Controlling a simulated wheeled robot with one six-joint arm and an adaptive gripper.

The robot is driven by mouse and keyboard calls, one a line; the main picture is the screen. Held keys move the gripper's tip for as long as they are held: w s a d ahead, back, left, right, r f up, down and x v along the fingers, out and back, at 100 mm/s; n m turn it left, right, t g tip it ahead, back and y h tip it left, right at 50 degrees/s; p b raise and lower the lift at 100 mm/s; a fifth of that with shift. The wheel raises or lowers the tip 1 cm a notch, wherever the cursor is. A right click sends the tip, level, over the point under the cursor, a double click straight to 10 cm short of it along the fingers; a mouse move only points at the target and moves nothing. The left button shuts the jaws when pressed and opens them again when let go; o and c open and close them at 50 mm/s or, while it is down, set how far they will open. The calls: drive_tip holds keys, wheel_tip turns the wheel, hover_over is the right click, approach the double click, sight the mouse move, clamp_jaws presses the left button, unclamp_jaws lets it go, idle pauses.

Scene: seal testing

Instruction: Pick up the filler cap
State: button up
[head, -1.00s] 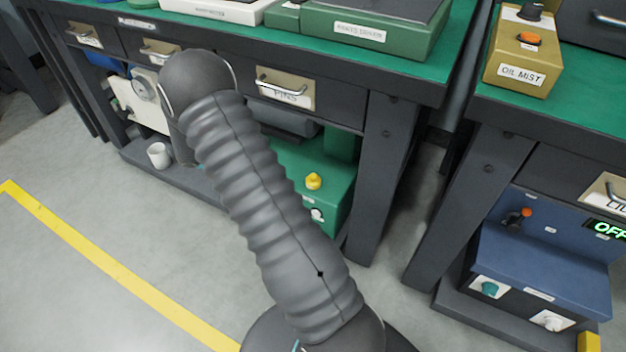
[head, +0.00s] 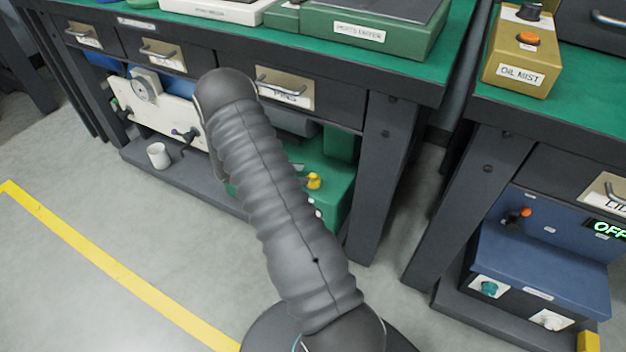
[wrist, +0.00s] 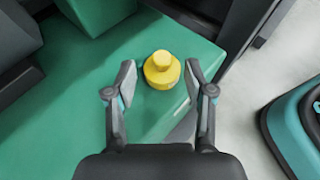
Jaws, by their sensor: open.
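The filler cap is a small yellow stepped knob (wrist: 162,70) on a green surface in the wrist view. In the head view the yellow cap (head: 314,181) shows on the green unit (head: 338,205) under the bench, just right of my arm. My gripper (wrist: 160,82) is open in the wrist view, with one finger to the left of the cap and one to the right. The cap appears between the fingertips or slightly beyond them; I cannot tell the height gap. Neither finger visibly touches it. In the head view my arm hides the gripper.
A bench leg (head: 376,165) stands right of the green unit. A drawer (head: 285,90) and the bench top overhang it. A white cup (head: 158,155) sits on the lower shelf to the left. A blue unit (head: 540,265) is under the right bench. Open floor lies at front left.

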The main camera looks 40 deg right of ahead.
sight(311, 176)
drive_tip(key=shift+f+x, duration=0.2)
drive_tip(key=shift+x, duration=2.4)
drive_tip(key=shift+a, duration=0.1)
drive_tip(key=c, duration=1)
